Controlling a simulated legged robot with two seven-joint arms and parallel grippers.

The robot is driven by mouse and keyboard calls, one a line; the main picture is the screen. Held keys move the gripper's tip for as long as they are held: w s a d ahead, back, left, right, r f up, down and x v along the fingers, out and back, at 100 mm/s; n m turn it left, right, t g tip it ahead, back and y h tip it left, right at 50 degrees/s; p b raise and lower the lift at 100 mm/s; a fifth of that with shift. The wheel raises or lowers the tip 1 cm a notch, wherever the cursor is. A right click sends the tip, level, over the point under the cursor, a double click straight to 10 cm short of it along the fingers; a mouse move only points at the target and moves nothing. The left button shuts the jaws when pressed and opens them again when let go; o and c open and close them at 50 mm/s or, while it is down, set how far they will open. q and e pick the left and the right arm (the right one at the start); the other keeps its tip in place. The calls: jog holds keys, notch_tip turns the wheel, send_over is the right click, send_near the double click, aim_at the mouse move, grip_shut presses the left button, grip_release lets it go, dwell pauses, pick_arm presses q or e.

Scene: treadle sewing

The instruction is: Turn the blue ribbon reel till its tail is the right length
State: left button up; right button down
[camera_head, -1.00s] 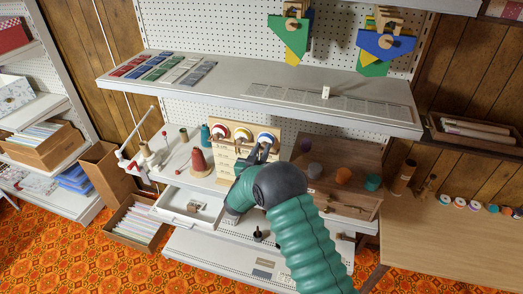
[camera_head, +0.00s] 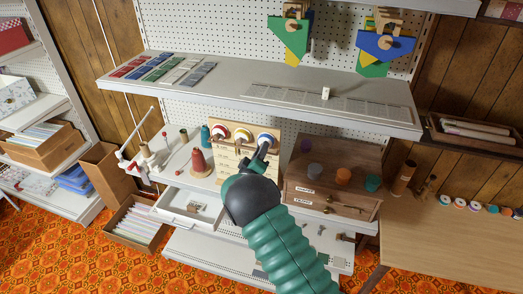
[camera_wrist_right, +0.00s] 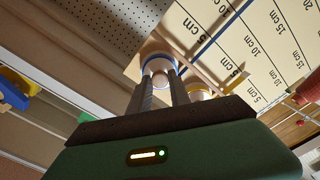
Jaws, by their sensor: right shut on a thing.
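The blue ribbon reel (camera_head: 266,136) is the right one in a row on an upright wooden board (camera_head: 232,172), beside a yellow-rimmed reel (camera_head: 243,134) and a red one (camera_head: 220,131). My right gripper (camera_head: 262,150) is at the blue reel, shut on it. In the right wrist view the fingers (camera_wrist_right: 160,88) lie on either side of the reel's pale hub, inside its blue rim (camera_wrist_right: 158,57). A thin blue ribbon tail (camera_wrist_right: 230,22) lies across the board's cm scale (camera_wrist_right: 262,45); its end is not clear. My left gripper is not in view.
A wooden drawer cabinet (camera_head: 330,190) with coloured spools on top stands right of the board. A red cone of thread (camera_head: 198,162) stands to the left, above an open white drawer (camera_head: 190,208). A shelf (camera_head: 250,95) overhangs behind.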

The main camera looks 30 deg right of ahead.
jog(key=shift+a+f+n+p, duration=0.15)
jog(key=shift+n+p, duration=0.15)
jog(key=shift+n, duration=1.7)
jog(key=c, duration=1.4)
grip_release()
jog(key=shift+w, duration=0.1)
jog(key=shift+o, duration=0.8)
jog(key=shift+w, duration=0.1)
jog(key=b+v, duration=0.5)
jog(key=v, duration=1.2)
